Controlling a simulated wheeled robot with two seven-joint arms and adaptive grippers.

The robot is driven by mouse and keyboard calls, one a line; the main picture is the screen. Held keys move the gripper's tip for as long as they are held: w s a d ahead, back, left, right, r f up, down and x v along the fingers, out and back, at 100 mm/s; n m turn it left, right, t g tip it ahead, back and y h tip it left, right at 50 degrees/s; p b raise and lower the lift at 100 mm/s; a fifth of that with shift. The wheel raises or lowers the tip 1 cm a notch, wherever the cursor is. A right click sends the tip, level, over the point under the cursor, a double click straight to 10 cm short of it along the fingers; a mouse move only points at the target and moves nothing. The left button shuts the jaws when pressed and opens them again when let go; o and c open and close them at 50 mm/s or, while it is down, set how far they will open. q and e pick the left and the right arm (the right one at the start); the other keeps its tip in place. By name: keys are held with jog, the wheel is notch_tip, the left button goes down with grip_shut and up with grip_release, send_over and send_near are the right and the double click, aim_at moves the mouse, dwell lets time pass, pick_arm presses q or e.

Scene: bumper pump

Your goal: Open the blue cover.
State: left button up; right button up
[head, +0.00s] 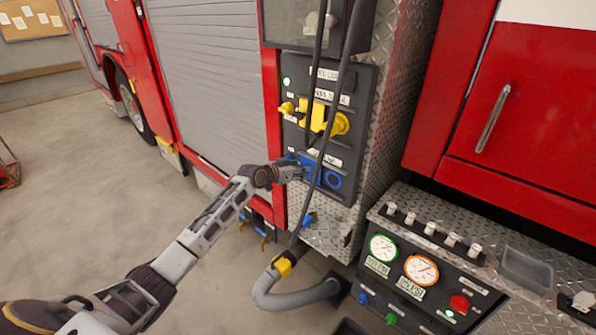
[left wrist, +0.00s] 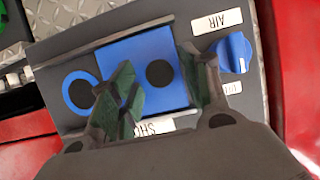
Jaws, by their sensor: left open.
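The blue cover (left wrist: 140,50) is a square plate with a dark round spot at its middle, set on the dark panel (left wrist: 185,25). In the head view, the blue cover (head: 313,174) is partly hidden by my gripper and a hanging hose. My left gripper (head: 298,172) is at the lower panel, right in front of the cover. In the left wrist view, my left gripper (left wrist: 158,85) is open, with its fingers apart over the cover's lower part. Contact with the cover cannot be told. My right gripper is not in view.
A blue ring (left wrist: 80,90) and a blue knob (left wrist: 233,53) by an AIR label flank the cover. A dark hose (head: 334,110) hangs across the panel. Yellow valves (head: 318,115) sit above. A gauge box (head: 385,281) stands at lower right.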

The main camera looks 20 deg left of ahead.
pick_arm(q)
jog(key=shift+s+a, duration=0.15)
jog(key=shift+s, duration=0.05)
jog(key=v, duration=1.1)
jog(key=shift+s+r, duration=0.25)
dwell(0.4)
jog(key=shift+a, duration=0.1)
dwell(0.4)
